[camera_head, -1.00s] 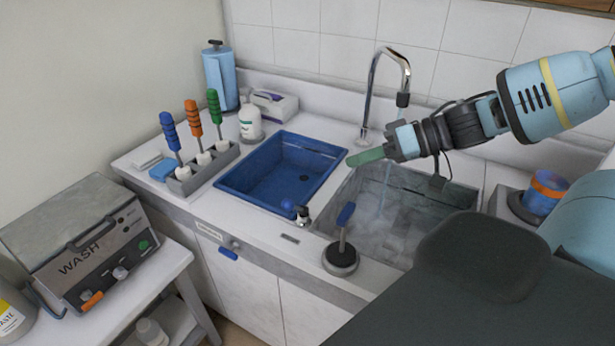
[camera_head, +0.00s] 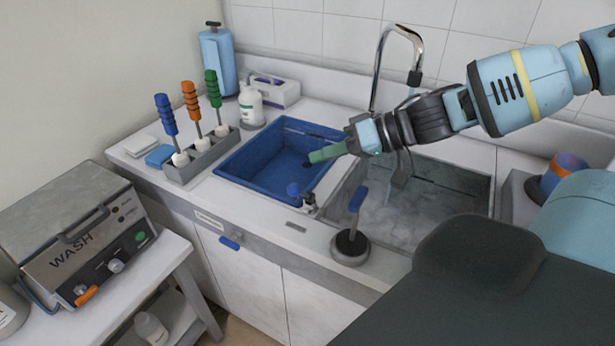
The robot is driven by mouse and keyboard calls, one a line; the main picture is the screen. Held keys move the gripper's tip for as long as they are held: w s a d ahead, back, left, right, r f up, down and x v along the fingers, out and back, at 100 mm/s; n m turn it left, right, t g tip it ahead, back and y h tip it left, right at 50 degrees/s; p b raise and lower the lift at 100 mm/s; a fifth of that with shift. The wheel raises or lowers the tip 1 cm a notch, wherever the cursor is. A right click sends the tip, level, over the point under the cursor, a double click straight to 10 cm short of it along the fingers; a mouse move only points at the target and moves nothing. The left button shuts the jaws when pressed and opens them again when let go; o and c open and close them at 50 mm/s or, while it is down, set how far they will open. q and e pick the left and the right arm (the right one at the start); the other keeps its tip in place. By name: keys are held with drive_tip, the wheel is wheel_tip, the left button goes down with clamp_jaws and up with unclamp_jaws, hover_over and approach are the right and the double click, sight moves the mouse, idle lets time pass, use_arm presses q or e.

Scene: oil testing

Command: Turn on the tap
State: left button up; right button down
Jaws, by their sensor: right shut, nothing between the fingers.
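The chrome gooseneck tap (camera_head: 388,38) stands at the back edge of the sink, its dark-tipped spout above the grey sink basin (camera_head: 440,215). My left gripper is not in view.
The blue basin (camera_head: 232,162) is inset in the counter. A grey rack (camera_head: 203,160) with colour-handled tools stands left of it. A white pump bottle (camera_head: 250,106), a tissue box (camera_head: 277,92) and a blue roll (camera_head: 217,62) are behind. The WASH machine (camera_head: 80,245) stands front left.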

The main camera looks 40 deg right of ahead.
sight(296, 184)
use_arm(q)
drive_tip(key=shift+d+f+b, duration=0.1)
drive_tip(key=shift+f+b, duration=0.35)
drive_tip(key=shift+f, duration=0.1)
use_arm(e)
drive_tip(key=a+f, duration=0.3)
drive_tip(key=shift+w+f, duration=0.15)
drive_tip(key=shift+f, duration=0.05)
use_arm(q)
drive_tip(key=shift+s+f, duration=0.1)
use_arm(e)
drive_tip(key=shift+s+a+f, duration=0.2)
drive_tip(key=shift+a+f, duration=0.05)
drive_tip(key=shift+a, duration=0.15)
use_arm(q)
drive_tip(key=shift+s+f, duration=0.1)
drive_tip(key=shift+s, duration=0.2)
use_arm(e)
drive_tip(key=shift+d+r, duration=0.1)
drive_tip(key=shift+d, duration=0.05)
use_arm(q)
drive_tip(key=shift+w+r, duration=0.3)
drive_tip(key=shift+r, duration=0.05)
use_arm(e)
drive_tip(key=shift+w+d+r, duration=0.25)
drive_tip(key=shift+w+d, duration=0.05)
drive_tip(key=shift+d, duration=0.25)
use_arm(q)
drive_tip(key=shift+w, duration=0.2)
